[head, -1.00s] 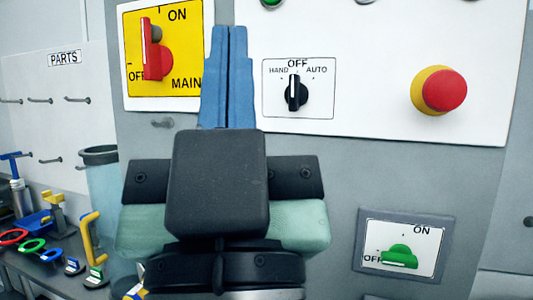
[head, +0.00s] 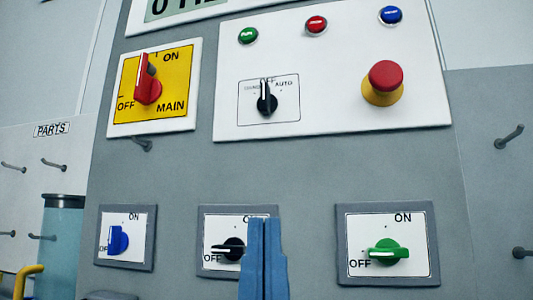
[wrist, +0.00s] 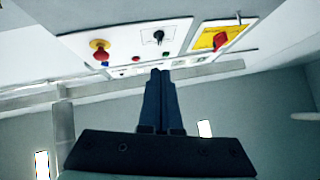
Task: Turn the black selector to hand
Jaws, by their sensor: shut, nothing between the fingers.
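The black selector (head: 267,103) is on the white control panel, on a small plate marked HAND, OFF and AUTO. Its white pointer line stands about upright, toward OFF. It also shows in the wrist view (wrist: 158,36). My gripper (head: 264,222) is at the bottom of the head view, below the selector and apart from it. Its blue fingers are together and empty, and they cover part of the lower middle switch. In the wrist view the fingers (wrist: 160,74) point toward the panel, with the selector beyond their tips.
A red main switch (head: 148,82) on a yellow plate is left of the selector. A red emergency button (head: 383,82) is at its right. Below are blue (head: 118,240), black (head: 233,249) and green (head: 388,251) OFF/ON switches.

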